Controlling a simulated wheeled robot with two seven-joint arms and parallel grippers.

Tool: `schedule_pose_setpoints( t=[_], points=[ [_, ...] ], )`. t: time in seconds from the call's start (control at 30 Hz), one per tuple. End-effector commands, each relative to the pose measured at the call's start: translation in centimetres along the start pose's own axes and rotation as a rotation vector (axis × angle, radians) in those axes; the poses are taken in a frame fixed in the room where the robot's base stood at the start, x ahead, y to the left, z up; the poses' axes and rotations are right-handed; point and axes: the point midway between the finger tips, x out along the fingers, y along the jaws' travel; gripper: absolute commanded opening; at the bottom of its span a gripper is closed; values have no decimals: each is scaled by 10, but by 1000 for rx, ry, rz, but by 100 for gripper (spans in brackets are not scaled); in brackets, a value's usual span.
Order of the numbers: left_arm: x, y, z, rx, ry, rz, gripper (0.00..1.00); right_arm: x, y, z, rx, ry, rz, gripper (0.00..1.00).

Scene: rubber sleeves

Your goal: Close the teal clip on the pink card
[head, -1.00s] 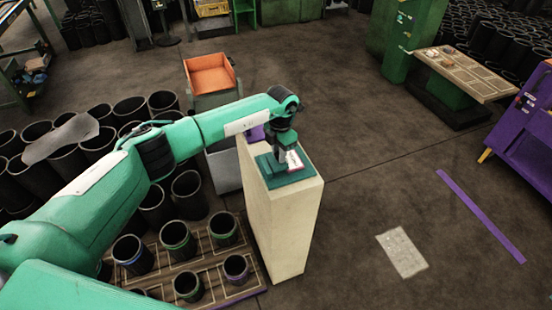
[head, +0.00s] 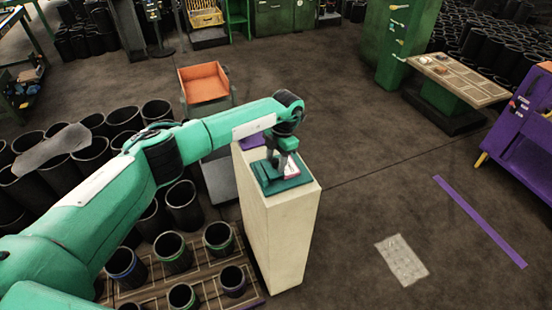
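A teal base (head: 273,184) lies on top of a tall cream pedestal (head: 286,232). A small pink and white card (head: 291,169) shows on the base, partly covered by my gripper. My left gripper (head: 283,165) points down over the base, right at the card. Its fingers are small and dark here, and I cannot tell whether they touch the card or how far apart they are. I cannot tell the teal clip apart from the teal base; it may be hidden by the gripper. My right gripper is out of view.
A purple piece (head: 252,142) lies on the pedestal's far end. Black sleeves (head: 184,204) crowd the left, some on a wooden board (head: 209,289). An orange-lined bin (head: 203,83) stands behind. The floor right of the pedestal is mostly clear, with a pale sheet (head: 402,260).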

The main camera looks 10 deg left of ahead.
Motion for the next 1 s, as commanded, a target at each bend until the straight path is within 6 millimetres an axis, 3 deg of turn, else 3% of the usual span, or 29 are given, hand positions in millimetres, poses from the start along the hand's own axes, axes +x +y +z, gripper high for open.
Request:
schedule_pose_setpoints(
  t=[0.37, 0.47, 0.8, 1.0],
  points=[
    [-9, 1, 1, 0, -5, 2, 46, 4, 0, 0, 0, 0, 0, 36],
    [-22, 1, 2, 0, -6, 3, 46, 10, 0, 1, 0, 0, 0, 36],
    [-98, 1, 2, 0, -5, 3, 46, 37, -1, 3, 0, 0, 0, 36],
    [-128, 1, 2, 0, -3, 1, 46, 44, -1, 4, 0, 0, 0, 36]
  ],
)
